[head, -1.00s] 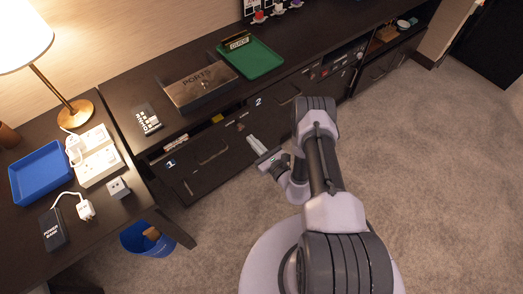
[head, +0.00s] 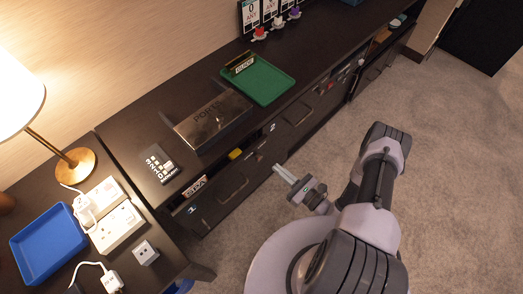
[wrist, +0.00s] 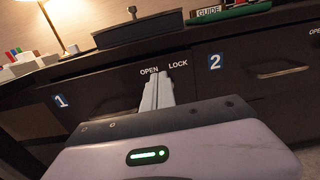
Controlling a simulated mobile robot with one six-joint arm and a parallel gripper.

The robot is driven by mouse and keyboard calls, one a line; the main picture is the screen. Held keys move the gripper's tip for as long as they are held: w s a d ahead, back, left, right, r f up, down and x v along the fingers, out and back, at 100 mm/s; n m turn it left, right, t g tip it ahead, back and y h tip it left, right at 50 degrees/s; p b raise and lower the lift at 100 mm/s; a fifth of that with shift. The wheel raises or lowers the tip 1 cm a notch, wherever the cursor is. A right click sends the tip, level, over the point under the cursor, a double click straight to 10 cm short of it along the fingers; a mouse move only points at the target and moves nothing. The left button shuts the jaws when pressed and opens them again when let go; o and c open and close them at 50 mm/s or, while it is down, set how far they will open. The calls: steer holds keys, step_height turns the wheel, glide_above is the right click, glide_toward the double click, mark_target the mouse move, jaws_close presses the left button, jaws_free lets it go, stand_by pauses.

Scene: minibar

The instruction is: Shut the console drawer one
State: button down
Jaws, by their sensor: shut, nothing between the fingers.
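The console drawer one (head: 215,205) has a dark front with a blue "1" label and a bar handle. It appears to stand partly out from under the console top, with a red-and-white item (head: 195,186) and a yellow item (head: 235,154) showing behind its front. In the wrist view, its front (wrist: 95,90) spans the left and middle, with "OPEN" and "LOCK" lettering near its upper right. My gripper (head: 279,169) is shut and empty, its fingers pointing at the right part of the drawer front. Whether the fingertips touch it, I cannot tell.
Drawer two (head: 292,128) is to the right of drawer one; its front looks closed. On the console top are a dark box (head: 212,118), a green tray (head: 265,82) and a black card. A side desk with a blue tray (head: 45,243) stands at left. Carpet is clear at right.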

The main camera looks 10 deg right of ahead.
mark_target(254, 149)
steer(key=b+x, duration=0.2)
steer(key=x, duration=0.7)
steer(key=shift+w+a+f+b, duration=0.1)
steer(key=shift+w+a+b, duration=0.1)
steer(key=shift+b, duration=0.15)
steer(key=shift+w, duration=0.1)
